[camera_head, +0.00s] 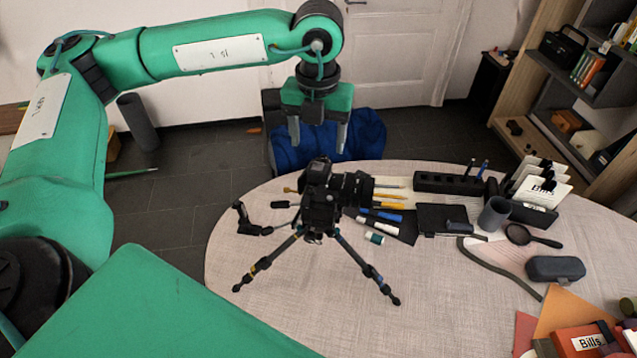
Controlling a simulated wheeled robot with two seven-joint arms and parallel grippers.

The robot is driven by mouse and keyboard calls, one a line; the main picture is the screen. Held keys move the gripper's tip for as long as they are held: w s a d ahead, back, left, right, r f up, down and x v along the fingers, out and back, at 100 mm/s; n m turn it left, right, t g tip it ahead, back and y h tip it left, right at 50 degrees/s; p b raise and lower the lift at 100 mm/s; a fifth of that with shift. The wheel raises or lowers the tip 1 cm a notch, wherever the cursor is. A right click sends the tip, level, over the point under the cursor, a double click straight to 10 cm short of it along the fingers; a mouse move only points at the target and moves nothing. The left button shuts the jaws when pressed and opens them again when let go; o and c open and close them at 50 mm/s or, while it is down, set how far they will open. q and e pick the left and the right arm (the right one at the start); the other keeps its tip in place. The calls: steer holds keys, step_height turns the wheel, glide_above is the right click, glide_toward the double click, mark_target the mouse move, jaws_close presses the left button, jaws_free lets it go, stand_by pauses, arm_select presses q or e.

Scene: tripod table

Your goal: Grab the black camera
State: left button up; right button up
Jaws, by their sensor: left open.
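The black camera (338,190) sits on top of a small black tripod (318,222) on the round table (240,222). Its lens points to the right. The tripod stands upright with its legs spread near the table's left side, and its handle sticks out to the left. My left gripper (319,145) points down above and slightly behind the camera in the picture. Its two fingers are apart with nothing between them. The gap between fingertips and camera is hard to judge. My right gripper is not in view.
Pens, markers and a black notebook (443,218) lie right of the tripod. A pen holder (448,184), grey cup (494,214), magnifying glass (531,236) and grey case (555,269) stand or lie further right. A blue chair (365,130) is behind the table. The table's front middle is clear.

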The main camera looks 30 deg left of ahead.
mark_target(318, 170)
arm_select(q)
step_height(318, 170, down, 3)
steer(key=shift+f+p, duration=0.15)
steer(key=shift+p, duration=0.2)
steer(key=shift+w+f+p, duration=0.1)
steer(key=shift+f+p, duration=0.25)
steer(key=shift+p, duration=0.1)
steer(key=f+p, duration=0.1)
steer(key=f, duration=0.1)
steer(key=f+p, duration=0.1)
steer(key=f, duration=0.1)
steer(key=shift+w+a+p, duration=0.15)
steer(key=shift+w+p, duration=0.1)
steer(key=shift+p, duration=0.05)
steer(key=shift+f, duration=0.4)
jaws_close()
steer(key=shift+r, duration=0.15)
